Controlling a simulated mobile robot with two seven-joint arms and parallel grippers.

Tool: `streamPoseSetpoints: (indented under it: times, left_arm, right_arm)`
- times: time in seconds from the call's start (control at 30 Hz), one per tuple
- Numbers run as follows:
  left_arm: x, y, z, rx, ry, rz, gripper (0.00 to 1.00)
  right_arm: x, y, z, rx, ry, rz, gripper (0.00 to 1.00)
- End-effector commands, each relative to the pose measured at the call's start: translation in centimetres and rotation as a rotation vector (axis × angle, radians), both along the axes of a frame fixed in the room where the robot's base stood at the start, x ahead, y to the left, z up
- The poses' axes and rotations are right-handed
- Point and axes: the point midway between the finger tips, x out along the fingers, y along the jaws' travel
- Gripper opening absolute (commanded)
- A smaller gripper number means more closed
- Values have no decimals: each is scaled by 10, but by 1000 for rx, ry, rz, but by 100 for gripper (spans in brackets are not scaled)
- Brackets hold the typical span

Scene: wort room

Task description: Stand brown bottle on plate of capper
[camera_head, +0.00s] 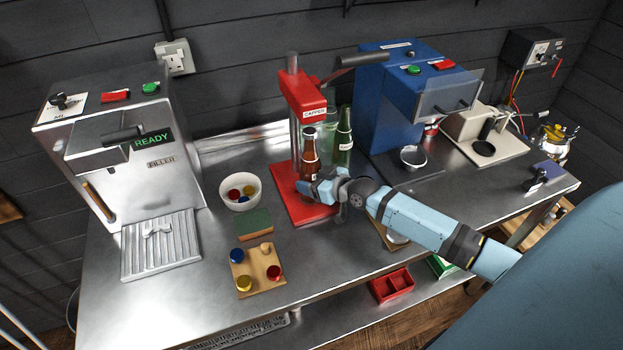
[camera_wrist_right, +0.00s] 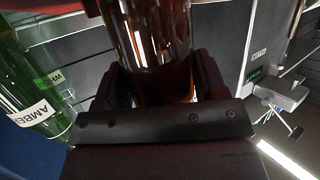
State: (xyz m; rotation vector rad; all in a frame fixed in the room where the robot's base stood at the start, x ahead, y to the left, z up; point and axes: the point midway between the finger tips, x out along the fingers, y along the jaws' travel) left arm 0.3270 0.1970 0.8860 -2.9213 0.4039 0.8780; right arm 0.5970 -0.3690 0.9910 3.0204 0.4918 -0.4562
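The brown bottle (camera_head: 309,150) is upright at the front of the red capper (camera_head: 303,97), over the capper's red base plate (camera_head: 316,212). My right gripper (camera_head: 308,184) is low on the bottle; in the right wrist view the brown glass (camera_wrist_right: 160,50) fills the space between its fingers (camera_wrist_right: 160,92), which look closed on it. The bottle's foot is hidden by the gripper in the head view, so I cannot tell whether it touches the plate. My left gripper is not in view.
A green bottle (camera_head: 343,138) stands just right of the capper column. A bowl of caps (camera_head: 240,202), a green-topped block (camera_head: 254,224) and a wooden cap board (camera_head: 262,282) lie left. The filler (camera_head: 130,150) is far left; a blue machine (camera_head: 392,95) stands right.

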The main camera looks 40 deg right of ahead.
Motion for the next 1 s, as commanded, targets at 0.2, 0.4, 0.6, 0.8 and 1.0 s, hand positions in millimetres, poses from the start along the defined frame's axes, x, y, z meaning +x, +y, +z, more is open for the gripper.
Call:
streamPoseSetpoints:
  times: [0.2,0.4,0.6,0.8,1.0]
  left_arm:
    - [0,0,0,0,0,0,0]
    - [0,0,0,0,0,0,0]
    - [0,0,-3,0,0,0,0]
    - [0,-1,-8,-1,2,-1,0]
    - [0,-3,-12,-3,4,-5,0]
  right_arm:
    - [0,0,1,0,-1,0,93]
    - [-2,0,-1,0,3,0,93]
    - [-22,-7,4,-2,3,0,93]
    - [-61,-20,16,-2,4,1,93]
    - [-97,-32,29,-3,2,1,93]
